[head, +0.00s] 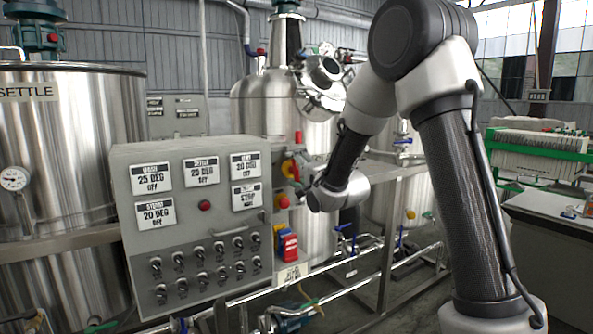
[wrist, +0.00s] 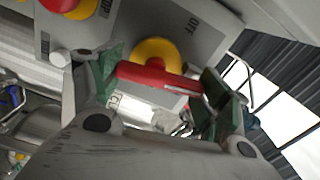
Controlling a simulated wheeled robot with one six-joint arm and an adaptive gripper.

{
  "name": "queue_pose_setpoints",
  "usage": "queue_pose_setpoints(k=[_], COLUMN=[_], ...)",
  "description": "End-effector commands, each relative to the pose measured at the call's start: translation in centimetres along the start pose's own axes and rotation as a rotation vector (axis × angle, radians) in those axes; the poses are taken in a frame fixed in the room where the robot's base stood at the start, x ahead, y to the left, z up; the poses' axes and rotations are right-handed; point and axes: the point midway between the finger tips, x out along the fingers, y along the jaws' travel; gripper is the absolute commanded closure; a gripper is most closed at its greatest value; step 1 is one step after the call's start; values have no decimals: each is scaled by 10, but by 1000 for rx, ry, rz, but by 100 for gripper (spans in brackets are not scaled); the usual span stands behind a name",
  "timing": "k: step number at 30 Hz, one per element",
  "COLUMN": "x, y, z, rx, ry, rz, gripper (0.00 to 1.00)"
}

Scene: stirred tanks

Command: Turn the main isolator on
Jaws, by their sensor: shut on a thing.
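The main isolator is a red bar handle (wrist: 160,78) on a yellow round plate (wrist: 158,52), mounted on the grey side face of the control cabinet (wrist: 205,40). Its yellow and red parts also show in the head view (head: 289,168), at the cabinet's right side. My gripper (wrist: 160,84) has its green-padded fingers at the two ends of the red handle and is shut on it. The bar lies across the wrist view, dipping slightly to the right. A label reading OFF stands above and right of the yellow plate. In the head view my arm's wrist partly hides the isolator.
A red and yellow emergency button (head: 284,201) sits below the isolator. The cabinet front (head: 195,225) carries several labels and black knobs. Red and blue tags (head: 289,246) hang at its right edge. Steel tanks and pipes stand behind; a green-framed filter press (head: 540,150) is at right.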

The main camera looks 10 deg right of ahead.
Motion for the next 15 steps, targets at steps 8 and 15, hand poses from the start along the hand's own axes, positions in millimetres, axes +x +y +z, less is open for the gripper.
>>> queue_pose_setpoints(k=[8,15], x=[0,0], y=[1,1], z=[-2,-2], rx=[135,183], ry=[2,2], rz=[0,0], gripper=[48,48])
